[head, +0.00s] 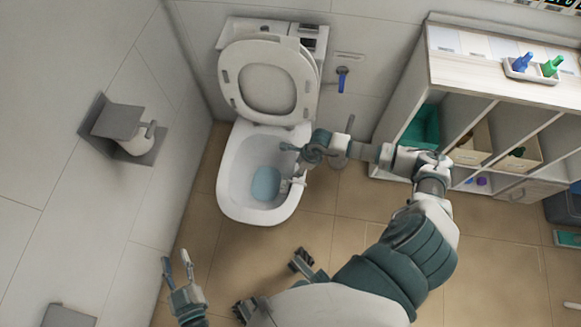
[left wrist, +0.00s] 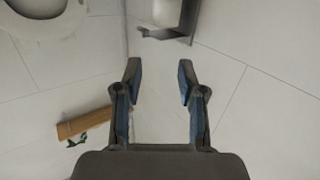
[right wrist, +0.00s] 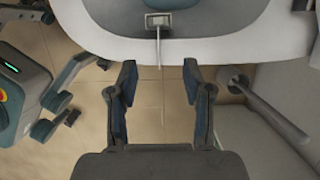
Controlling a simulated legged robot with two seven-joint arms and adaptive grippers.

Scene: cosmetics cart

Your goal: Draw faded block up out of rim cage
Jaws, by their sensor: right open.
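The rim cage (right wrist: 158,20) hangs inside the toilet bowl in the right wrist view. It is a small pale frame, and a thin strip runs from it over the white rim (right wrist: 225,48). Something greyish shows in the cage; I cannot make out the faded block clearly. My right gripper (right wrist: 160,75) is open and empty, its fingertips apart on either side of the strip's line, near the rim. In the head view it is over the right side of the toilet bowl (head: 228,190). My left gripper (head: 177,260) is open and empty, low at the left.
The raised toilet lid and seat (head: 268,80) stand behind the bowl. A toilet brush (head: 347,140) stands right of the bowl. A paper holder (head: 115,120) juts from the left wall. A shelf unit (head: 480,75) with bins is at the right.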

